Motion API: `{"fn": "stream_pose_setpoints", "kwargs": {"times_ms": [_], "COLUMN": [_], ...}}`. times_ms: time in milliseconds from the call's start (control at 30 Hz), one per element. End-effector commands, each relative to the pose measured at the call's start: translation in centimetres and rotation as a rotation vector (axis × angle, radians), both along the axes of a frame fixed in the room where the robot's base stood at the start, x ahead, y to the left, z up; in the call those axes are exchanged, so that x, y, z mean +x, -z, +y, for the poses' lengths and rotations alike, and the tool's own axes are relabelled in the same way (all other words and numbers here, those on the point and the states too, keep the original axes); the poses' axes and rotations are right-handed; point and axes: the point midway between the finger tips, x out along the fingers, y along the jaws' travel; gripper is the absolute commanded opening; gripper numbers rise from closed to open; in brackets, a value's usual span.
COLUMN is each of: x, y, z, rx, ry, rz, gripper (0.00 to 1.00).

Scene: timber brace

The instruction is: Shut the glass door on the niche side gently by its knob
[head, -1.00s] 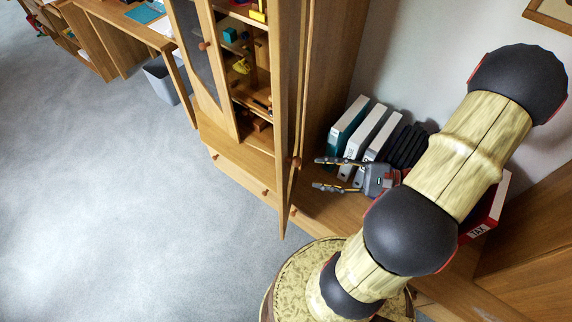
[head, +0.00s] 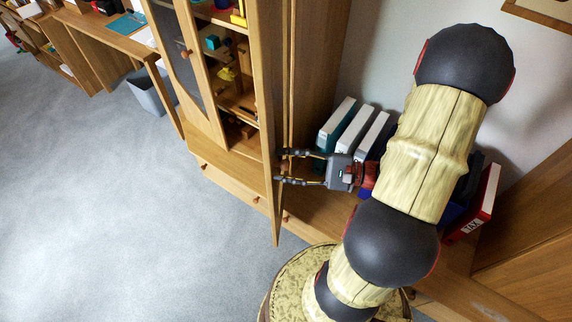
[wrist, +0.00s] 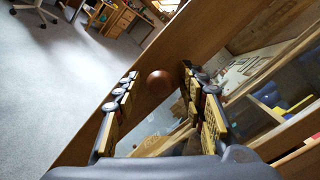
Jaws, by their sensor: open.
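The glass door on the niche side (head: 266,120) stands open, seen nearly edge-on in the head view, swung out from the cabinet. Its frame (wrist: 120,110) crosses the wrist view on a slant, with glass to the right. Its round brown knob (wrist: 161,82) shows in the wrist view, between and beyond my fingertips; I cannot tell whether they touch it. My gripper (head: 282,167) is open and level with the knob, on the door's right side. It also shows in the wrist view (wrist: 160,84).
The other glass door (head: 188,70) is at the cabinet's left, with its own knob. Shelves hold small coloured items (head: 225,74). The carpet (head: 110,220) at left is clear.

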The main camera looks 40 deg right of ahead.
Motion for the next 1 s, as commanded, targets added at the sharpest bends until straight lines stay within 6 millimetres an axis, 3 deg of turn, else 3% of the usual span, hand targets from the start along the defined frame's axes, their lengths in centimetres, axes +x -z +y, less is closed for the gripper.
{"fn": "stream_pose_setpoints", "kwargs": {"times_ms": [200,900,1000], "x": [0.02,0.01,0.0], "y": [-0.02,-0.01,0.0], "z": [0.01,0.0,0.0], "rx": [0.0,0.0,0.0], "ry": [0.0,0.0,0.0], "rz": [0.0,0.0,0.0], "gripper": [0.41,0.01,0.0]}}
